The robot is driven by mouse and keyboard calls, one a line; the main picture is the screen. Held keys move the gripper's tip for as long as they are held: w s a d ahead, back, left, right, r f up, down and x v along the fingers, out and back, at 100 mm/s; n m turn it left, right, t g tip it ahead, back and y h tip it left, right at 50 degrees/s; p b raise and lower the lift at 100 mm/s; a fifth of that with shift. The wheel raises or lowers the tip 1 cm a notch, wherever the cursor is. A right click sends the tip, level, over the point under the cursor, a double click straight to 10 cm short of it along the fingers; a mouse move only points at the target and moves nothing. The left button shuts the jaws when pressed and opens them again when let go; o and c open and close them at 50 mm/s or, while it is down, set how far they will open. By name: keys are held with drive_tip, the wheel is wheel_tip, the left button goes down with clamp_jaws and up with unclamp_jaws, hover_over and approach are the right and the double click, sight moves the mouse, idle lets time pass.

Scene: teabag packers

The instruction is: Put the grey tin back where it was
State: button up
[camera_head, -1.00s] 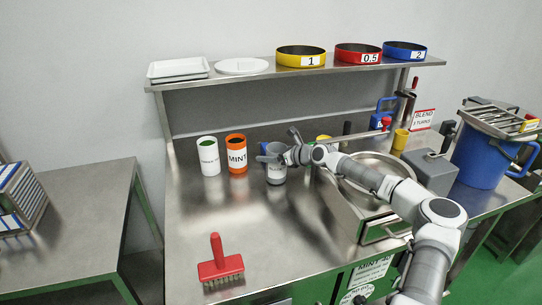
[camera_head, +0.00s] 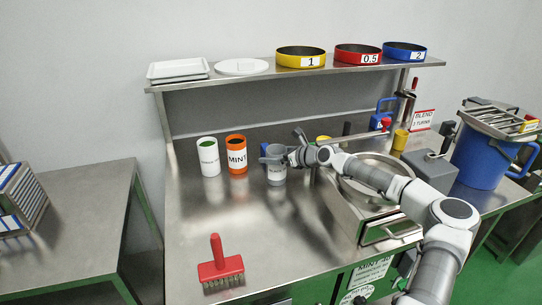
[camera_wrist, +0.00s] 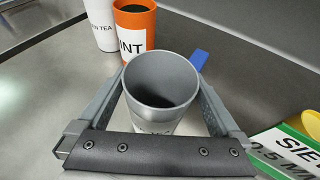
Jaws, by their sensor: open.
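The grey tin (camera_head: 276,177) stands upright on the steel worktop, just right of the orange MINT tin (camera_head: 237,154). It has a white label and shows in the wrist view (camera_wrist: 160,75) with its open mouth up. My gripper (camera_head: 284,148) is open at the grey tin's upper part. In the wrist view its two fingers lie on either side of the tin, with narrow gaps. A white tin with a green top (camera_head: 208,156) stands left of the orange tin.
A steel pan (camera_head: 372,178) and grey block (camera_head: 430,170) are to the right. The overhead shelf (camera_head: 270,76) holds coloured rings and white trays. The worktop's front middle is clear.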

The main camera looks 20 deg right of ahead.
drive_tip(key=v, duration=1)
drive_tip(key=shift+f, duration=0.1)
